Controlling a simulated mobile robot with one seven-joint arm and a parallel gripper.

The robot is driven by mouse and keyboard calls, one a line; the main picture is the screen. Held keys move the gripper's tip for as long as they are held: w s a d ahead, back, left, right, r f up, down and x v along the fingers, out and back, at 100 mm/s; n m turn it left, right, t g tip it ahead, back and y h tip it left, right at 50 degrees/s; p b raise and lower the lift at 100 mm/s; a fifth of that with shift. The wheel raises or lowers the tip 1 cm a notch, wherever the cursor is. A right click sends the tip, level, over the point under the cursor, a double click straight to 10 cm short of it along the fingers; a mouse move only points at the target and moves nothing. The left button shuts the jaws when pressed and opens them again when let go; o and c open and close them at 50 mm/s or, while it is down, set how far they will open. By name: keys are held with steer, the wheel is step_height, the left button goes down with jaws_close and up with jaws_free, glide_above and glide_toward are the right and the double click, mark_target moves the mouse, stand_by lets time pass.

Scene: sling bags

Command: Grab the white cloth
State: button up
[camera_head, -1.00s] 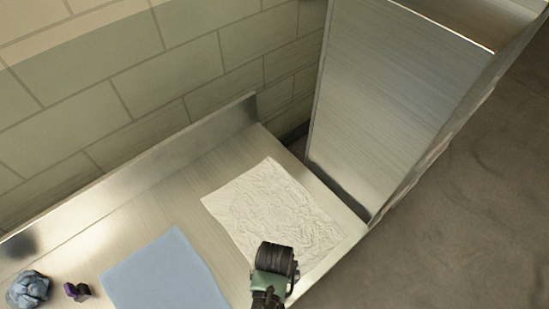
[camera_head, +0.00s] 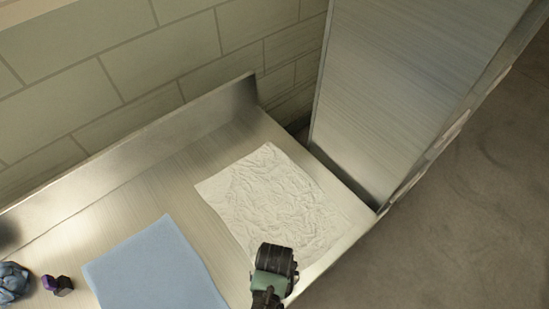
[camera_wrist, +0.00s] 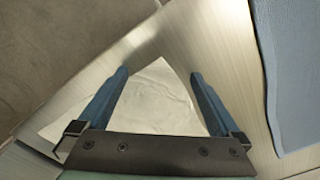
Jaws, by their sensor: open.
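The white cloth (camera_head: 268,194) is crumpled and lies spread out on the steel counter in the head view. It also shows in the wrist view (camera_wrist: 160,100), between and beyond my fingers. My gripper (camera_wrist: 160,78) is open, with its two blue fingers apart and nothing between them but the view of the cloth. In the head view my gripper (camera_head: 276,258) is over the near edge of the cloth and hides a small part of it. I cannot tell how high the fingers are above the cloth.
A flat blue cloth (camera_head: 155,268) lies left of the white one. A crumpled blue item (camera_head: 12,283) and a small purple object (camera_head: 58,285) sit at the far left. A tall steel cabinet (camera_head: 415,90) stands right of the counter (camera_head: 165,185). A tiled wall (camera_head: 150,70) is behind.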

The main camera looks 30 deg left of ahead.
steer(key=shift+f, duration=0.25)
jaws_close()
stand_by(1.1)
step_height(320, 180, up, 30)
steer(key=p, duration=1.3)
